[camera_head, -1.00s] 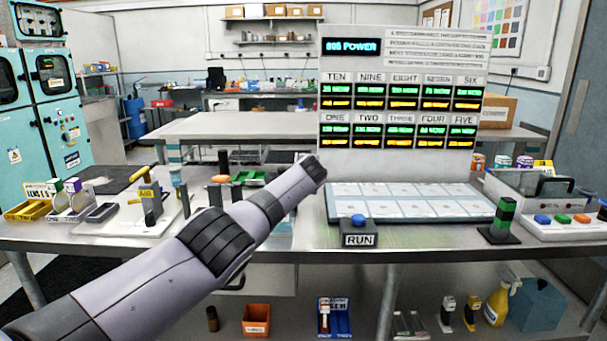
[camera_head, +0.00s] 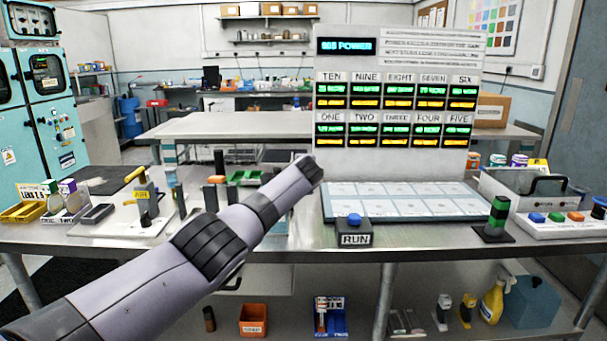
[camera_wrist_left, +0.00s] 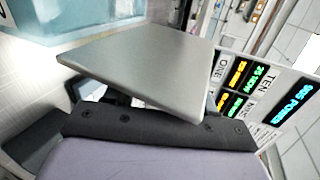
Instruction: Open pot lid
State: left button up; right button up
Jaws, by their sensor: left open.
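A grey box-like container (camera_head: 502,186) with a dark arched handle (camera_head: 550,180) on top stands at the right end of the bench; I cannot tell for sure that it is the pot. My left arm reaches from the lower left to the bench middle, well left of this container. The arm hides its own fingers in the head view. In the wrist view, my left gripper (camera_wrist_left: 112,97) is open and mostly covered by a flat grey plate (camera_wrist_left: 145,62). I cannot tell what the plate is. My right gripper is not in view.
A tall display panel (camera_head: 398,161) with lit labels stands behind a pale gridded tray (camera_head: 405,212). Small fixtures crowd the bench's left.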

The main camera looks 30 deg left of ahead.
pick_arm(q)
jog(key=shift+p+v, duration=0.8)
jog(key=shift+v, duration=2.6)
